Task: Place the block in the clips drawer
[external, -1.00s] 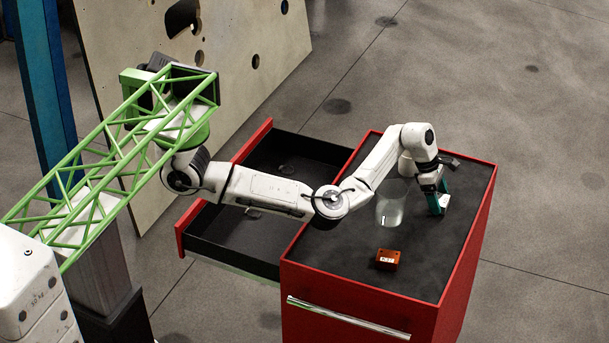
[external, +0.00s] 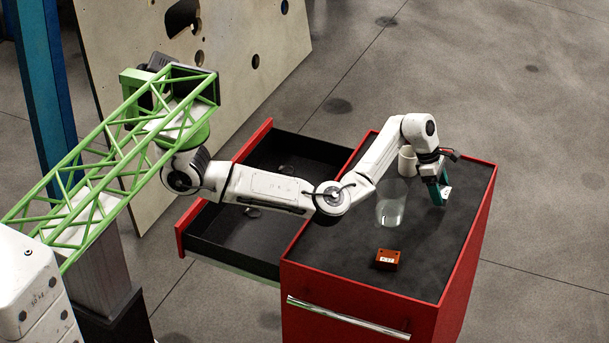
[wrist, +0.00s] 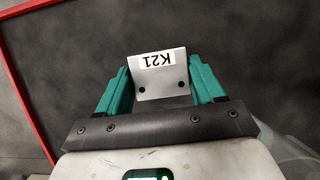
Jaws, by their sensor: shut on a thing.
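My gripper (external: 439,194) is over the far right part of the red cabinet's dark top. Its teal fingers are shut on a pale block (wrist: 162,84) with a "K21" label and two dark holes; a bit of the block (external: 447,191) shows between the fingers in the external view. I cannot tell whether the block touches the top. An open drawer (external: 223,238) with a red front and dark inside sticks out to the left of the cabinet. A few small, unclear items lie in it; I see no readable drawer label.
An orange-red labelled block (external: 387,259) lies on the cabinet top (external: 340,245). A clear glass (external: 391,207) stands between my gripper and the drawer, with a white mug (external: 407,160) behind it.

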